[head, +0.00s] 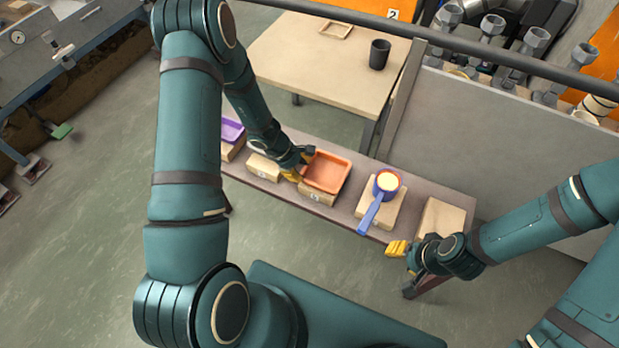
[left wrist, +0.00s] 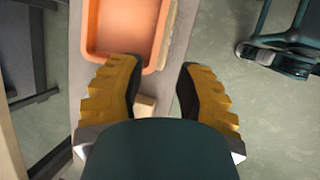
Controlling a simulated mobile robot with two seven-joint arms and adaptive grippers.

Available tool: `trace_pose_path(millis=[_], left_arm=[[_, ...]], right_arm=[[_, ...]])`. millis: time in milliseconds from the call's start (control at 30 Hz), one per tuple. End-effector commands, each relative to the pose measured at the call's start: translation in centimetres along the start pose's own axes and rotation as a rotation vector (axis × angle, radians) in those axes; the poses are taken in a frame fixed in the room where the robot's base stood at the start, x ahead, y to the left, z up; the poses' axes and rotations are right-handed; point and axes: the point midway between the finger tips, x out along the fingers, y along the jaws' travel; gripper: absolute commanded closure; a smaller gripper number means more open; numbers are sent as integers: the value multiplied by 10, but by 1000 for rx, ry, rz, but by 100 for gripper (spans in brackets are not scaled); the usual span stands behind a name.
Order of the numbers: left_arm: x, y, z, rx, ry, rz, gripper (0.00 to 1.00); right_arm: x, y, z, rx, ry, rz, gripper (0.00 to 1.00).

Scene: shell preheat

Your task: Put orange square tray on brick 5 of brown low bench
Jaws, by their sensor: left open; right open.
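The orange square tray (head: 327,172) sits on a brick (head: 317,198) near the middle of the brown low bench (head: 360,177). It also shows in the left wrist view (left wrist: 122,30). A bare brick (head: 263,166) lies left of it; its number is too small to read surely. Another bare brick (head: 441,219) lies at the bench's right end, with no number readable. My left gripper (head: 294,172) is open and empty at the tray's left side; in the left wrist view its fingers (left wrist: 158,75) are apart below the tray's edge. My right gripper (head: 397,248) is open at the bench's front edge.
A blue pan (head: 387,181) with pale contents stands on a brick right of the tray, handle toward the front. A purple tray (head: 231,130) sits on the leftmost brick. A table with a dark cup (head: 379,54) stands behind. A grey panel (head: 500,125) borders the back right.

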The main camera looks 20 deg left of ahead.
Motion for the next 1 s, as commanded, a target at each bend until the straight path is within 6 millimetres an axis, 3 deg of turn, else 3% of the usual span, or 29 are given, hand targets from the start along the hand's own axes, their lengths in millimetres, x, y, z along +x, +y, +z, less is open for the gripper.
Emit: trace_pose_path(millis=[167, 300, 500, 733, 1000], left_arm=[[6, -40, 23, 198, 25, -119, 66], [8, -87, 52, 534, 54, -229, 66], [5, -126, 100, 1038, 43, -229, 66], [0, -144, 146, 1363, -13, -127, 66], [-2, -146, 154, 1412, -25, -103, 66]], right_arm=[[0, 0, 0, 0, -1, 0, 53], [0, 0, 0, 0, -1, 0, 53], [0, 0, 0, 0, -1, 0, 53], [0, 0, 0, 0, -1, 0, 53], [0, 0, 0, 0, 0, 0, 53]])
